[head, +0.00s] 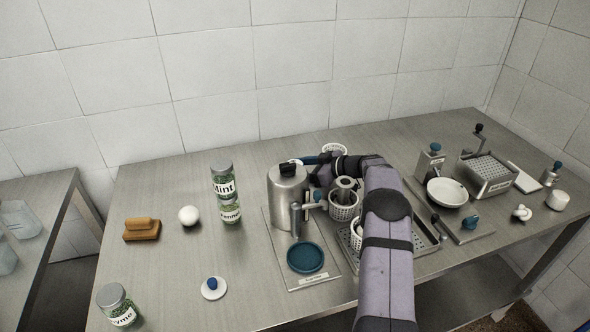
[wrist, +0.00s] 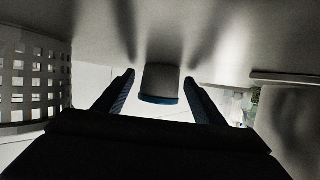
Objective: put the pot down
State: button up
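The pot (head: 289,200) is a metal cylinder with a black knob on its lid. It appears upright on a pale board, behind a round blue pad (head: 306,257). Its base is partly hidden, so I cannot tell if it touches the board.
A perforated white basket (wrist: 30,85) is close at the left in the wrist view. In the head view, baskets (head: 343,207) stand right of the pot. Stacked jars (head: 225,190) stand to its left.

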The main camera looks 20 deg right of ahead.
jog(key=shift+r, duration=0.1)
jog(key=shift+r, duration=0.15)
jog(key=shift+b+v, duration=0.45)
jog(key=shift+v, duration=1.5)
